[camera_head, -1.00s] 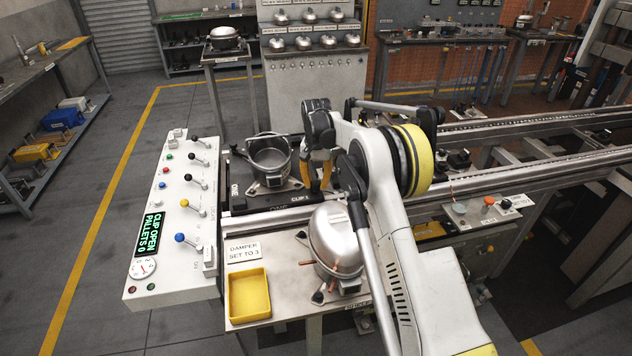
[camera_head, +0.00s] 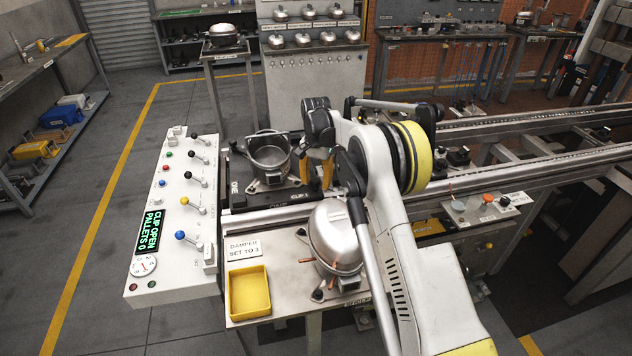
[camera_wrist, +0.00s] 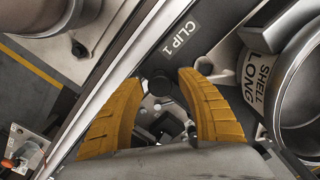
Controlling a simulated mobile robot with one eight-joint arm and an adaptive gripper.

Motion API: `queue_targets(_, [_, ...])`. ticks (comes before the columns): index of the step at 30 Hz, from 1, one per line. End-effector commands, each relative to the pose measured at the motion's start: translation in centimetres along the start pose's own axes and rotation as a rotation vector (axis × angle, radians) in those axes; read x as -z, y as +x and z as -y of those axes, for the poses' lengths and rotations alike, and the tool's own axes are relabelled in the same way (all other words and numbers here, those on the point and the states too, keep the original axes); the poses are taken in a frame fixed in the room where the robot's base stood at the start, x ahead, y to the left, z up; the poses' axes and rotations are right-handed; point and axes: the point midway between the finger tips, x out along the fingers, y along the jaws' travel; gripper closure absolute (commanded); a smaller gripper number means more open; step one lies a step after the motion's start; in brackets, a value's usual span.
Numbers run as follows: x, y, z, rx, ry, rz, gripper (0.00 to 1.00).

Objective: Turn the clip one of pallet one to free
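Pallet one (camera_head: 237,200) is the dark plate on the near rail, marked ONE and CLIP 1, carrying an open metal shell (camera_head: 268,158). My gripper (camera_head: 320,176) points down over the pallet's right end. In the wrist view, the dark round-ended clip one (camera_wrist: 159,84) is beside the CLIP 1 label. The two yellow fingers of my gripper (camera_wrist: 158,90) stand apart on either side of it, with gaps visible, so the gripper looks open. The clip's lower part is partly hidden. In the head view my gripper and arm hide the clip.
A control panel (camera_head: 150,276) with levers stands left; its display (camera_head: 150,231) reads CLIP OPEN, PALLETS 0. A closed silver compressor (camera_head: 336,234) and a yellow tray (camera_head: 249,292) sit on the front table. The rail (camera_head: 270,215) runs close to my gripper.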

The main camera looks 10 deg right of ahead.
Motion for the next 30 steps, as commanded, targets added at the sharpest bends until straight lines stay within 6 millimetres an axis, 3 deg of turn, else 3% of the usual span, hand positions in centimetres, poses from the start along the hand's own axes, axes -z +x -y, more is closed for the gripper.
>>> queue_targets(11, [0.1, -0.5, 0.0, 0.001, -0.001, -0.001, 0.51])
queue_targets(14, [0.0, -1.8, 0.0, 0.001, -0.001, -0.002, 0.51])
queue_targets(24, [0.0, -9.1, 0.0, 0.001, 0.000, -0.001, 0.51])
queue_targets(30, [0.0, -11.6, 0.0, 0.001, 0.000, -0.001, 0.51])
